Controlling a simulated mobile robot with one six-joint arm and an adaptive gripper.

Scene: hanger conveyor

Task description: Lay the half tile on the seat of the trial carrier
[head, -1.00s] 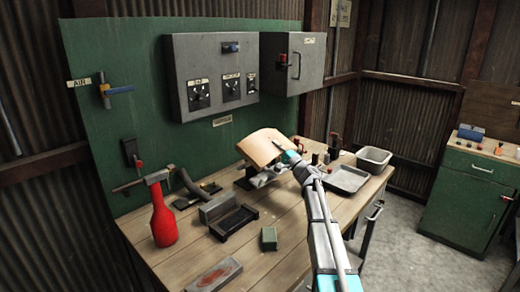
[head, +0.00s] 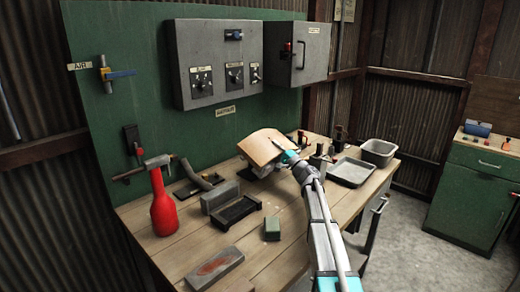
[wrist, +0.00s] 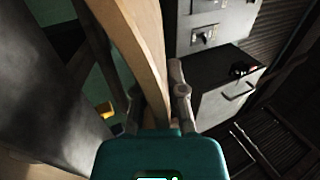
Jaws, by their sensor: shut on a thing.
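The half tile (head: 262,147) is a tan, curved slab above the back of the workbench in the head view. My gripper (head: 289,157) is shut on its right edge. In the wrist view the tile (wrist: 141,45) rises edge-on between the two fingers of my gripper (wrist: 156,105). A dark support with pale metal parts shows under the tile in the head view, mostly hidden by tile and arm. I cannot tell whether it is the trial carrier, or whether the tile touches it.
A shallow tray (head: 352,171) and grey bin (head: 378,151) lie right of my arm. Grey switch boxes (head: 218,65) hang behind.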

